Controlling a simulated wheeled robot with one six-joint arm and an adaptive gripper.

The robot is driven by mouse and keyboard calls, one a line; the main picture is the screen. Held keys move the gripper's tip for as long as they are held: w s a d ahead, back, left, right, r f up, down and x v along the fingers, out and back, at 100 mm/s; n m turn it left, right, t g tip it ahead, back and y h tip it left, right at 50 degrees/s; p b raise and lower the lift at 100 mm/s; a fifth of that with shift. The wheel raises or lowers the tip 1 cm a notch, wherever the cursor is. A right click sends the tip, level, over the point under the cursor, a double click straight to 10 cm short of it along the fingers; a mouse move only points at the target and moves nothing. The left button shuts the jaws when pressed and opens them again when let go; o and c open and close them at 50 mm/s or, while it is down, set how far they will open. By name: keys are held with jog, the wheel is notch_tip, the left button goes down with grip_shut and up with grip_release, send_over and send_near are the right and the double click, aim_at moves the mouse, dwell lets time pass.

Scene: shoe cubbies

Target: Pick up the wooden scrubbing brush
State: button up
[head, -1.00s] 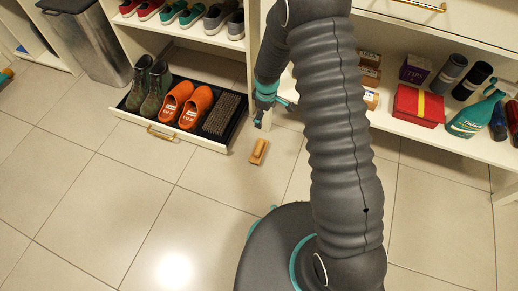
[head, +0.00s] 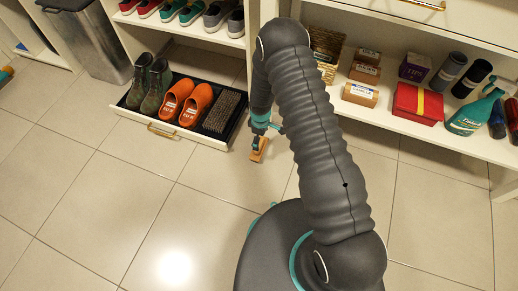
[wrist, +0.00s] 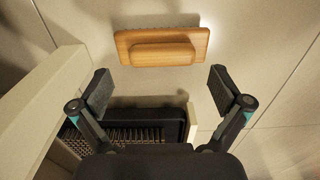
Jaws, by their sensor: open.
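The wooden scrubbing brush (head: 257,155) lies on the tiled floor, just right of the pulled-out drawer. In the wrist view the brush (wrist: 162,47) is a light wooden block with a raised grip, lying crosswise ahead of my fingertips and apart from them. My gripper (wrist: 160,88) is open and empty, its two fingers spread wide to either side below the brush in the picture. In the head view my gripper (head: 258,141) is over the brush and hides its upper part.
The low drawer (head: 170,131) with boots, orange shoes and a dark bristly mat stands close left of my gripper. A shelf (head: 400,125) with boxes and bottles is to the right. The floor in front is clear.

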jog(key=shift+a+f, duration=0.15)
jog(key=shift+f, duration=1.2)
jog(key=shift+a+f, duration=0.1)
jog(key=shift+f, duration=1.25)
jog(key=c, duration=1)
jog(key=shift+r, duration=0.1)
jog(key=shift+r, duration=0.4)
jog(key=r, duration=0.3)
jog(key=shift+s+d+r, duration=0.15)
jog(key=shift+d+r, duration=0.05)
jog(key=shift+r, duration=0.2)
jog(key=s+d+r, duration=0.4)
jog(key=d, duration=0.1)
jog(key=s+d+r, duration=0.2)
jog(key=s+d, duration=0.1)
jog(key=shift+s+d+r, duration=0.1)
jog(key=shift+d+r, duration=0.05)
jog(key=shift+d, duration=0.1)
